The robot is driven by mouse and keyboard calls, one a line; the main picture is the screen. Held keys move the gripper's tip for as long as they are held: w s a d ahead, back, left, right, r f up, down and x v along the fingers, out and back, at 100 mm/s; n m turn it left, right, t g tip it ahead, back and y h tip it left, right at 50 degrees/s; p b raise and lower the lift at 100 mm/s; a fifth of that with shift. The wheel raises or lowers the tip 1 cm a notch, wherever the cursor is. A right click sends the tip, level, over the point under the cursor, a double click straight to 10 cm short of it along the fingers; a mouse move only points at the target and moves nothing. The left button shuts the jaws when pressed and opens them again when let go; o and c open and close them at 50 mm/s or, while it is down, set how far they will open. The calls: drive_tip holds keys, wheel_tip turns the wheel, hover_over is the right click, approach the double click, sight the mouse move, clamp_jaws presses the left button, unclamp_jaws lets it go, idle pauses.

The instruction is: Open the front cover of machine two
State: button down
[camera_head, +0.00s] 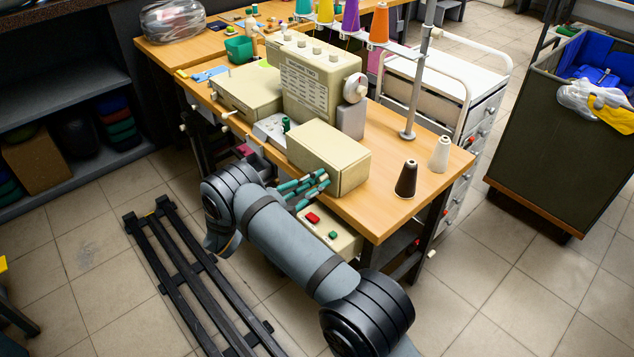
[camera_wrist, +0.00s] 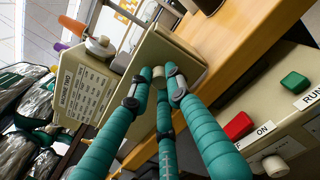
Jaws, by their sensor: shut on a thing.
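A cream sewing machine (camera_head: 312,75) stands on the wooden table, with a blocky cream front cover (camera_head: 335,150) low at its front. My gripper (camera_head: 322,180) has teal ribbed fingers and is at the cover's near side. In the wrist view, the fingers of my gripper (camera_wrist: 160,75) close around a small beige knob (camera_wrist: 158,77) at the edge of the cream cover (camera_wrist: 168,48). The fingers partly hide the knob. I cannot tell how far the cover stands open.
A control box with a red button (camera_wrist: 238,126) and a green button (camera_wrist: 295,82) is below the table edge, close to my fingers. Dark (camera_head: 406,180) and white (camera_head: 440,155) thread cones stand at the table's right. A bin (camera_head: 560,130) stands farther right.

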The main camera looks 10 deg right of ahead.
drive_tip(key=shift+w+a, duration=0.1)
drive_tip(key=c, duration=1.6)
unclamp_jaws()
drive_tip(key=v, duration=1.2)
